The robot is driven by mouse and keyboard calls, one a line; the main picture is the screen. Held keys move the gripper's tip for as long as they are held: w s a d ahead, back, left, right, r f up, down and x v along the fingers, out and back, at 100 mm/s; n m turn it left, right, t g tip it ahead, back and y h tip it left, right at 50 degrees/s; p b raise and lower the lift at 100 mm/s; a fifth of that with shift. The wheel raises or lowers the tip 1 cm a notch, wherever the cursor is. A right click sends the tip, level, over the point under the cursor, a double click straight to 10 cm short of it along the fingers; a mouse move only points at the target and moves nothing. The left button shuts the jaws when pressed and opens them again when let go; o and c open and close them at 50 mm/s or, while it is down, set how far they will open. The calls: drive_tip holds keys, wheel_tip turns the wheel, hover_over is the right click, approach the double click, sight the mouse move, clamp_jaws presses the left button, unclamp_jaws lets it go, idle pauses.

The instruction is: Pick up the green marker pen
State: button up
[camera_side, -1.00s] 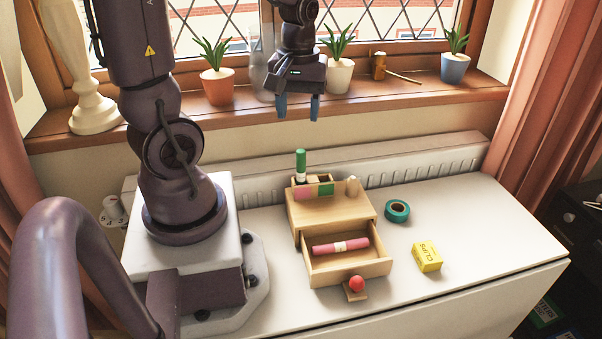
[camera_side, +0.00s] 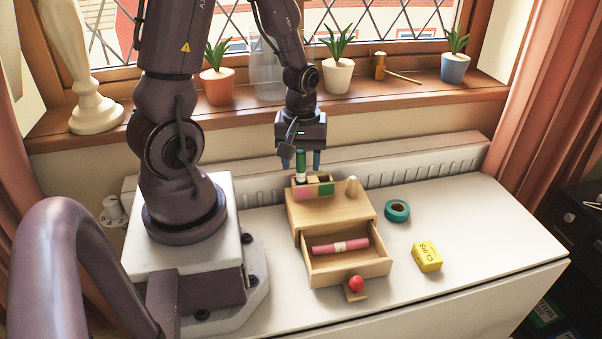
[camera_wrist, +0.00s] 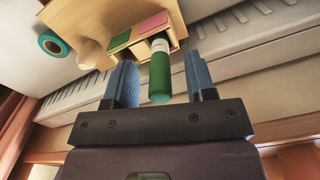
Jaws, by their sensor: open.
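The green marker pen (camera_side: 301,164) stands upright in the small holder (camera_side: 312,190) on top of the wooden drawer box. Its lower end, with a white band, goes into the holder and is hidden. My gripper (camera_side: 301,161) is open around the top of the pen, with one blue finger on each side. In the wrist view the pen (camera_wrist: 160,76) shows between the two fingers of my gripper (camera_wrist: 162,82), with a gap on both sides.
The box's drawer (camera_side: 350,270) is pulled out and holds a pink roll (camera_side: 328,248). A wooden cone (camera_side: 352,187) stands beside the holder. Green tape (camera_side: 397,211) and a yellow clips box (camera_side: 427,257) lie to the right. Potted plants line the sill behind.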

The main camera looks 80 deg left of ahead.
drive_tip(key=shift+f, duration=0.85)
clamp_jaws()
drive_tip(key=shift+r, duration=0.15)
wheel_tip(320, 180, up, 9)
drive_tip(key=shift+w+f, duration=0.1)
drive_tip(key=w+f, duration=0.4)
drive_tip(key=shift+w, duration=0.4)
